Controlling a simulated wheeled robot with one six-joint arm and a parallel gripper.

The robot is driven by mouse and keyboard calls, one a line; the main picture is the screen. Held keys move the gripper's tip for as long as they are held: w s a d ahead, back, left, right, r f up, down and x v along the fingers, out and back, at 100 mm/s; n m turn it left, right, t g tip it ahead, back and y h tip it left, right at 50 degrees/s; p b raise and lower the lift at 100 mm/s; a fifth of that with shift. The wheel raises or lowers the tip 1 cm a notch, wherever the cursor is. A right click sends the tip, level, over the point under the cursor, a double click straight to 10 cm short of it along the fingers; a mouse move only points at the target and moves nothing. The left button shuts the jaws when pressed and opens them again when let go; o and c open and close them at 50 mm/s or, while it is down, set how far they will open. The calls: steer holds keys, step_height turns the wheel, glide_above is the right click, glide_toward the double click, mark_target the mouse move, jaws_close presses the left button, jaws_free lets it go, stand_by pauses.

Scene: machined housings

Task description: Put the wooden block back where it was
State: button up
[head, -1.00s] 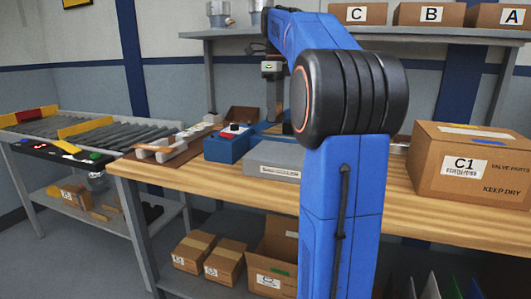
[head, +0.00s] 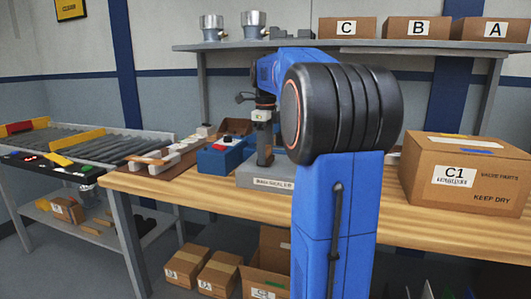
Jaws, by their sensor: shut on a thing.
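My gripper (head: 264,158) points down over the grey surface plate (head: 252,181) on the bench, at its back part. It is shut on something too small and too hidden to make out. I cannot tell if that thing touches the plate. I cannot make out the wooden block for certain. A thin wooden piece (head: 147,160) lies across pale supports on a brown board at the bench's left end; I cannot tell what it is.
A carton marked C1 (head: 458,178) stands at the right. My upright arm hides the bench between. A roller conveyor (head: 90,150) is at the left. The front bench edge is bare.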

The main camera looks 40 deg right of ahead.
steer(key=shift+f, duration=0.1)
steer(key=o, duration=1)
step_height(320, 180, up, 12)
steer(key=shift+r, duration=0.1)
